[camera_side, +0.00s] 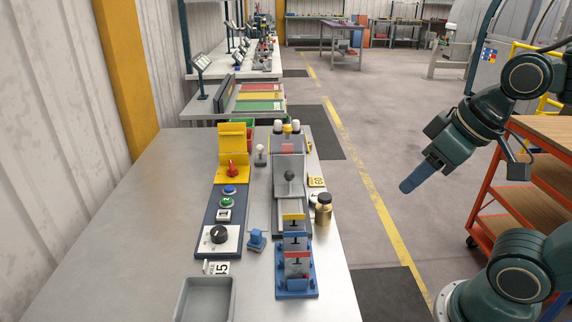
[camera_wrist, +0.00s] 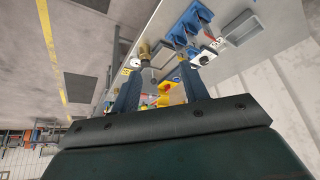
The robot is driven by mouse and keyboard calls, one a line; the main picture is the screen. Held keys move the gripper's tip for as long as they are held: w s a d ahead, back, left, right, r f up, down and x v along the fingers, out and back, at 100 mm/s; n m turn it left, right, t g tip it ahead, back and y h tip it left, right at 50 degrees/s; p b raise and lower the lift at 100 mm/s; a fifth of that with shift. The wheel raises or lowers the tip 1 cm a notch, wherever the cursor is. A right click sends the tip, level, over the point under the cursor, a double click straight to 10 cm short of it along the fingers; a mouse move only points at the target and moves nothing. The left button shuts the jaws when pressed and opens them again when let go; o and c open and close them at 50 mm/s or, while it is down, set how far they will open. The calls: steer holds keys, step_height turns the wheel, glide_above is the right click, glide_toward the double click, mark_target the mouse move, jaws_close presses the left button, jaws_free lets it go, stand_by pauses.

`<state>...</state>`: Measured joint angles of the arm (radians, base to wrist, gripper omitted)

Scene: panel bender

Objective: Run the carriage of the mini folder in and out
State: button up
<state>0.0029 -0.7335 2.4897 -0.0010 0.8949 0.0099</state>
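The mini folder (camera_side: 289,150) stands on the right half of the grey bench. It is a grey machine with a sloping plate and a dark round knob (camera_side: 289,175) on its front. My gripper (camera_side: 420,177) hangs to the right of the bench, over the floor, well apart from the folder. In the wrist view my gripper's two blue fingers (camera_wrist: 162,68) are spread with nothing held between them. The folder shows only small and partly hidden behind the fingers there.
A control panel (camera_side: 220,212) with a black dial, buttons and a yellow plate stands left of the folder. A brass weight (camera_side: 323,208) stands at its right. A grey tray (camera_side: 206,300) lies at the front. An orange cart (camera_side: 500,190) is beyond my arm. The left bench top is clear.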

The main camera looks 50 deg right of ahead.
steer(key=w+d+m, duration=0.3)
steer(key=w, duration=1.2)
steer(key=m, duration=0.4)
glide_toward(291, 173)
step_height(291, 173, up, 2)
steer(key=shift+a+r+g+h, duration=0.2)
steer(key=shift+a+g+h, duration=0.1)
steer(key=shift+h, duration=0.1)
steer(key=shift+x, duration=6.85)
steer(key=shift+s, duration=0.1)
jaws_close()
steer(key=shift+s+a, duration=0.1)
